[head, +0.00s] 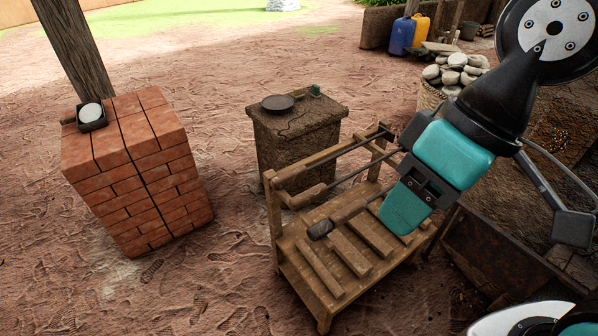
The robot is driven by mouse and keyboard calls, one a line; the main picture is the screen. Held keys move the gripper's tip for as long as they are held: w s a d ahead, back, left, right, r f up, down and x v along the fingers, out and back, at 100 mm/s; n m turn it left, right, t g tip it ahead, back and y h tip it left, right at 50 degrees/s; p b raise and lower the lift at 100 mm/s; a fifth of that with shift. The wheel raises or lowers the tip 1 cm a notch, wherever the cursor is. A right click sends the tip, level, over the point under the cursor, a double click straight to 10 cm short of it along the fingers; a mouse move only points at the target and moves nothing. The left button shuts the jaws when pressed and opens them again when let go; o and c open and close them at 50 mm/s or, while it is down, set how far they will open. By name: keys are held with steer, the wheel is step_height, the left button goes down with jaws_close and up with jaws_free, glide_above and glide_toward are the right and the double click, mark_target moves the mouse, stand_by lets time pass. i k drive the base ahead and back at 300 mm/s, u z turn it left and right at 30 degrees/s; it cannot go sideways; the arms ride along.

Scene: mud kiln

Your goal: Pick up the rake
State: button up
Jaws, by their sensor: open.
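A low wooden rack (326,304) stands in front of me. Long tools rest across it: one with a wooden grip (306,197) and a thin dark rod running right, and a thicker wooden handle (348,213) with a dark end lower down. Their right ends are hidden behind my arm and gripper, so I cannot tell which one is the rake. My teal and black gripper (403,207) is open and points down over the right part of the rack, overlapping the handles in the picture. I cannot tell whether it touches any of them.
A red brick stack (137,180) with a small dark box holding something white stands left. A mud-brick block (296,145) with a dark round plate is behind the rack. A basket of stones (454,72) and a dark metal trough (495,250) stand right. Bare ground lies between stack and rack.

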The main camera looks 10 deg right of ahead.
mark_target(280, 181)
steer(key=u, duration=1.85)
steer(key=i, duration=2.4)
steer(key=z, duration=3.4)
steer(key=i, duration=0.5)
steer(key=u, duration=0.05)
